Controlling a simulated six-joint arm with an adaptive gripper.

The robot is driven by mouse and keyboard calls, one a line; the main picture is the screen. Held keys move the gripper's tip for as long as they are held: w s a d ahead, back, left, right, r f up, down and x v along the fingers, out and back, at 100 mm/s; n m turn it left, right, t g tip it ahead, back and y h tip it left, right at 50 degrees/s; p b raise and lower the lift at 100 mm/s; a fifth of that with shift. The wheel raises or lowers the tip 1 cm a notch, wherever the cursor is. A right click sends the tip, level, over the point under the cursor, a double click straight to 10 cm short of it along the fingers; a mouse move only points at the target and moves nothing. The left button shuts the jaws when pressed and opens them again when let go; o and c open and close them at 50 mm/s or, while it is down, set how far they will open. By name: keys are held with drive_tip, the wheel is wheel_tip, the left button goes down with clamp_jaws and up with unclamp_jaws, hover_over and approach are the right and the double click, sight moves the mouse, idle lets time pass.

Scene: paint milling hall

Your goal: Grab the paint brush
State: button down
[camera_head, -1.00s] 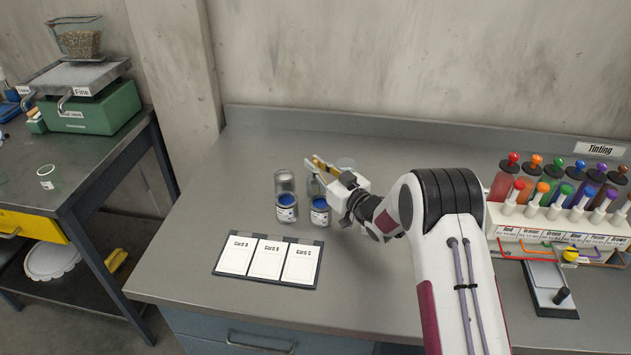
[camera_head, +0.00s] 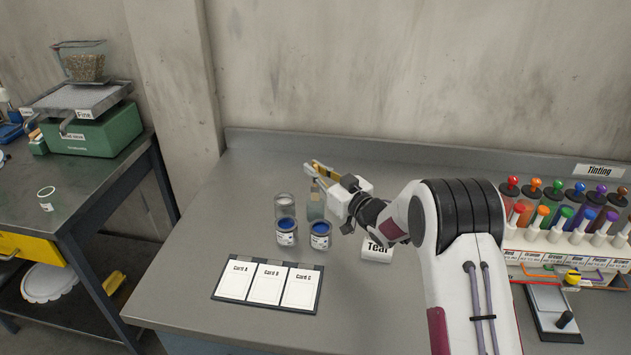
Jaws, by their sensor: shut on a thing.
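My gripper (camera_head: 317,170) is near the middle of the view, raised above the back part of the grey bench and pointing left. It is shut on a thin yellowish piece (camera_head: 324,166) that shows between its pale fingers, which looks like the handle of the paint brush. The brush's bristles cannot be made out. Just below the fingers stands a greenish glass container (camera_head: 316,206), partly covered by the gripper.
A card board (camera_head: 268,305) lies in front. A white "Teal" label (camera_head: 377,252) is beside my arm. The tinting rack (camera_head: 560,240) fills the right.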

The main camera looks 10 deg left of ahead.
drive_tip(key=shift+r, duration=1.8)
